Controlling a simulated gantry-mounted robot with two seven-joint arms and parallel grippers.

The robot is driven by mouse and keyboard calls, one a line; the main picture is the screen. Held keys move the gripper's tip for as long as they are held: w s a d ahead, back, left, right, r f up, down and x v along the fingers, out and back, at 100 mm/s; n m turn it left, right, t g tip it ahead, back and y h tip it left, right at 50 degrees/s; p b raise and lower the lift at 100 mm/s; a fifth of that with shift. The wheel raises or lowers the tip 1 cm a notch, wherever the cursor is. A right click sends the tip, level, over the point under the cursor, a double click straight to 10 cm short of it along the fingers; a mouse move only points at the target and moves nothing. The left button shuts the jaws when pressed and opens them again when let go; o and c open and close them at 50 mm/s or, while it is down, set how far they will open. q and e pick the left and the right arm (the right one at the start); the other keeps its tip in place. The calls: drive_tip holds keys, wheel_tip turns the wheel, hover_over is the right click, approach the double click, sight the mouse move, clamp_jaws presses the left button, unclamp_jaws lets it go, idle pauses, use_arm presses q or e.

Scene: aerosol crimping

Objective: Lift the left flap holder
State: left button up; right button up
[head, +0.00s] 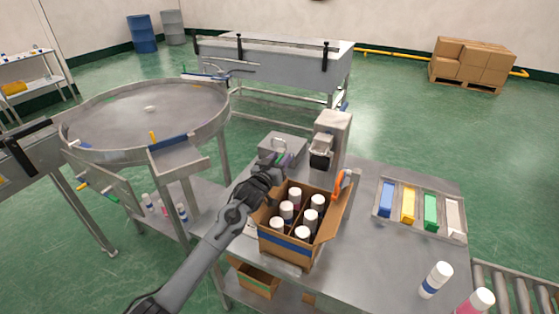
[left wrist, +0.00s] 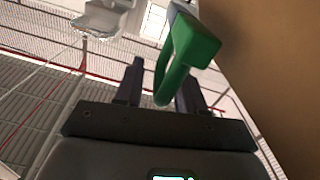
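The open cardboard box (head: 275,243) stands on the metal table, holding several white-capped cans (head: 277,224). An orange flap holder (head: 340,184) sits on the box's right flap. My left gripper (head: 284,161) is above the box's far left side. In the left wrist view a green flap holder (left wrist: 190,48) reaches down between the fingers of my left gripper (left wrist: 160,82). The fingers are apart, with a visible gap between the left finger and the green holder. The holder's contact with the box is hard to see. My right gripper is not in view.
A small machine (head: 331,137) stands just behind the box. A tray of blue, yellow, green and white pieces (head: 420,232) lies to the right. A loose can (head: 436,279) stands near the front right. A round turntable (head: 150,108) is at the left.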

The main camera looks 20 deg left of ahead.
use_arm(q)
clamp_jaws()
drive_tip(key=shift+r, duration=0.1)
idle(0.3)
